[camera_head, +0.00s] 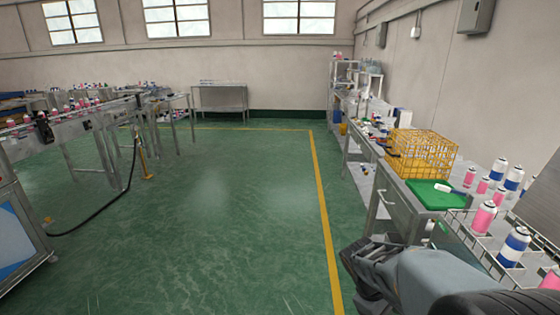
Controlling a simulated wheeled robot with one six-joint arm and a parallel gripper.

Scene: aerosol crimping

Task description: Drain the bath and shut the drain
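My gripper (362,268) is at the lower right, at the end of my grey arm, over the floor beside the near end of the right-hand bench. Its dark fingers are small and seen at an angle, so I cannot tell whether they are open or shut. I see nothing held in it. I cannot pick out a bath with certainty. A metal rack or tray (476,240) with pink and blue-white cans is at the right, partly hidden by my arm. No drain or drain handle can be made out.
The right-hand metal bench (401,206) carries a yellow wire basket (422,153) and a green mat (434,194). A conveyor line (75,128) with cans stands on the left, with a black hose (116,199) on the floor. The green floor (220,215) between is clear, marked by a yellow line (325,215).

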